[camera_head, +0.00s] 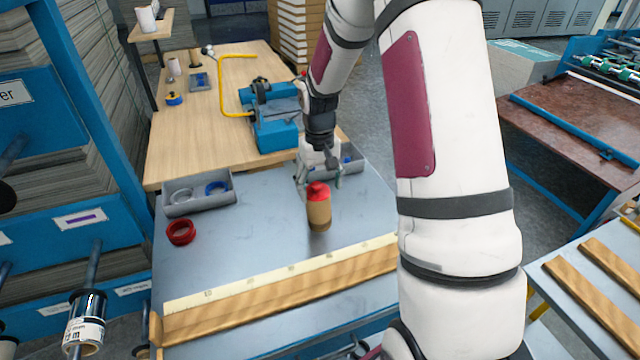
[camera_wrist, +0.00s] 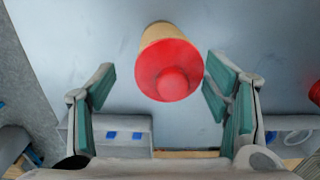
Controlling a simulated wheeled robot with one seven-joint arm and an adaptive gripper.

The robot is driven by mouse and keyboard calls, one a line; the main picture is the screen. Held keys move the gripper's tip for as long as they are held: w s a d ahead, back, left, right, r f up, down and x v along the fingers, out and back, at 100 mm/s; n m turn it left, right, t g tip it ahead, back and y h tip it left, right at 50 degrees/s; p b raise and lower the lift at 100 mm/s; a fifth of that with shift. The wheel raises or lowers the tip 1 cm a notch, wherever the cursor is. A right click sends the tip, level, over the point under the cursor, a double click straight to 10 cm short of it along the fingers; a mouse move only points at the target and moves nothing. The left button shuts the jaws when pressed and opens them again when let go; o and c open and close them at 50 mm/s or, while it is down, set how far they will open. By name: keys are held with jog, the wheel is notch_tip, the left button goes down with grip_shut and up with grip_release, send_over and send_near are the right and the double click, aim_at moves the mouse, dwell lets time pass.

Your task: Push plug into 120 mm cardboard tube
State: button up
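A brown cardboard tube (camera_head: 319,214) stands upright on the grey metal table. In the wrist view the red plug (camera_wrist: 168,70) faces the camera and hides most of the tube (camera_wrist: 155,32). My gripper (camera_head: 318,178) is just behind and above the tube in the head view. In the wrist view my gripper's (camera_wrist: 160,78) green-padded fingers are spread open, one on each side of the plug, with gaps visible.
A red ring (camera_head: 180,232) lies on the table at left. Grey bins stand at the back left (camera_head: 183,209) and back right (camera_head: 357,168), the right one near my gripper. A ruled wooden strip (camera_head: 280,291) runs along the front edge. Bare metal surrounds the tube.

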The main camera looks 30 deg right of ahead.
jog(key=shift+r, duration=0.2)
notch_tip(320, 180, up, 11)
jog(key=s+a+r+n+t, duration=0.1)
jog(key=s+a+r+t, duration=0.1)
jog(key=s+a+r, duration=0.85)
jog(key=s+a+r+t, duration=0.1)
jog(key=s+a, duration=0.1)
jog(key=s, duration=0.5)
jog(key=s+a+r+n+t, duration=0.1)
jog(key=s+a+t, duration=0.1)
jog(key=s, duration=0.6)
dwell(1.1)
